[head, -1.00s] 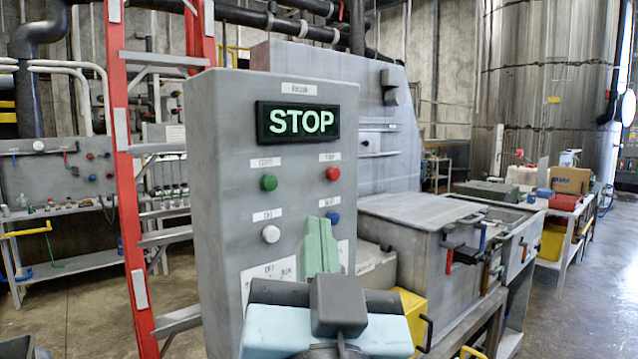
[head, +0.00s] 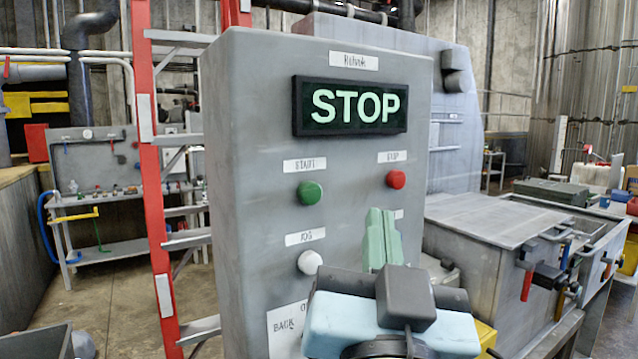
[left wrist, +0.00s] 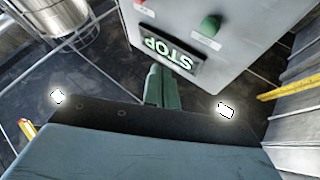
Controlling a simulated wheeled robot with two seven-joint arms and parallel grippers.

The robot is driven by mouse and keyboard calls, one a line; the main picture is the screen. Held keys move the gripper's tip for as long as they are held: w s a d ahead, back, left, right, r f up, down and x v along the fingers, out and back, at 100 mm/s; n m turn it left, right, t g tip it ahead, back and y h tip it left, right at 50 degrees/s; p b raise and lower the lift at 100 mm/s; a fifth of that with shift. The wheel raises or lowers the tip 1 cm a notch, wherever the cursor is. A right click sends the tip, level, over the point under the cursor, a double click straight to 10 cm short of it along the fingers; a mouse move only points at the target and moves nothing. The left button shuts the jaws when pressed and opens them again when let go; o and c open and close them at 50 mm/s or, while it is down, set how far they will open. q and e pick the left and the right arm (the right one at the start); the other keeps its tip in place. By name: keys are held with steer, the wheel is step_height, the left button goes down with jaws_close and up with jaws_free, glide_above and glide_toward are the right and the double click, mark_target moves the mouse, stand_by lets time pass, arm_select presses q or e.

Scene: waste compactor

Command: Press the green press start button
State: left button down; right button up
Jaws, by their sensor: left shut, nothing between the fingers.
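The green start button (head: 310,193) sticks out of the grey control panel (head: 250,120), under a label reading START. It also shows in the left wrist view (left wrist: 210,26), at the upper right. My left gripper (head: 381,225) is shut and empty, in front of the panel's lower right part. Its fingertips are lower than the green button and to its right, apart from it. The gripper hides the button below the red one in the head view. In the left wrist view the shut fingers (left wrist: 162,85) point toward the STOP display. My right gripper is not in view.
A red stop button (head: 396,180) and a white jog button (head: 310,262) are close to the green one. A lit STOP display (head: 350,107) is above them. A red ladder (head: 148,150) stands left of the panel. A grey metal bin (head: 490,240) is at the right.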

mark_target(310, 193)
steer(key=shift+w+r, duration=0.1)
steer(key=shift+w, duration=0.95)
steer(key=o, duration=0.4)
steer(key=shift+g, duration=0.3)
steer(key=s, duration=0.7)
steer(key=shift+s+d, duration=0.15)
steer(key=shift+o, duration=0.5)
arm_select(q)
steer(key=w+a+p, duration=0.1)
steer(key=w+a, duration=0.1)
steer(key=w, duration=0.1)
steer(key=w+a, duration=0.3)
steer(key=shift+w+a+r+p, duration=0.1)
steer(key=shift+r+p, duration=0.05)
steer(key=shift+p, duration=0.2)
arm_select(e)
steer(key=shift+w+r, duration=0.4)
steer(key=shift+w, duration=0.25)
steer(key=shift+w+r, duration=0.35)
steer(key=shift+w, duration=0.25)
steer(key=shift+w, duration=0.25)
